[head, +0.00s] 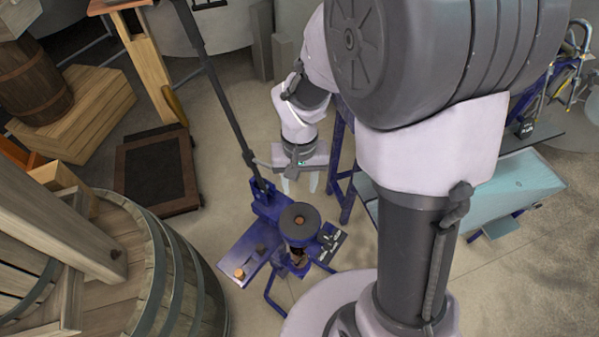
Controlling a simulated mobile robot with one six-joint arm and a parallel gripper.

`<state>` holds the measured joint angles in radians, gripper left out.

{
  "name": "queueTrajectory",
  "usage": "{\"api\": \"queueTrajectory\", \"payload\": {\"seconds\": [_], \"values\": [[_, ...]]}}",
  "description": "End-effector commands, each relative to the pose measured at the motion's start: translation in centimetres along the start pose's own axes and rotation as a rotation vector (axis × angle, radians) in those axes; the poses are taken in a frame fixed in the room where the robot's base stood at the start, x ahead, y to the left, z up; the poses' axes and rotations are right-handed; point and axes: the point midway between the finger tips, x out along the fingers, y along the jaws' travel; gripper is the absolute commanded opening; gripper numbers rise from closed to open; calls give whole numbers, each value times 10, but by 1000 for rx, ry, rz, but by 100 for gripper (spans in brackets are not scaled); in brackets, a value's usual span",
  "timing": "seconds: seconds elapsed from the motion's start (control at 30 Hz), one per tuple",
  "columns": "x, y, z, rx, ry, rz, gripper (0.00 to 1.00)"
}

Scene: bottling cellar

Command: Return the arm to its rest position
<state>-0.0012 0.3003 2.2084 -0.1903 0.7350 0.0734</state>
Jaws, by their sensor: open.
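My gripper (299,183) hangs at the end of my arm near the middle of the head view. Its two pale fingers point down and stand apart, with nothing visible between them. It is above and beyond the blue corking stand (264,204), close to the stand's long dark lever (222,100). My arm's large grey joint and white links fill the upper right of the view and hide part of what is behind them.
A large wooden barrel (160,270) stands at lower left. A small cork-coloured piece (239,273) lies on the stand's side tray. A dark wheeled platform (155,172) and a pallet (90,110) with a small barrel (32,82) are at upper left. A pale-blue-topped table (515,184) is at right.

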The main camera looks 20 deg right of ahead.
Motion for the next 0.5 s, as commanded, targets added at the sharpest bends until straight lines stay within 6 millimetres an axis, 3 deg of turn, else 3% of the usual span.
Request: {"api": "queueTrajectory", "payload": {"seconds": [0.13,0.5], "values": [[-14,0,0,1,0,0,44],[-14,0,0,0,-1,0,44]]}}
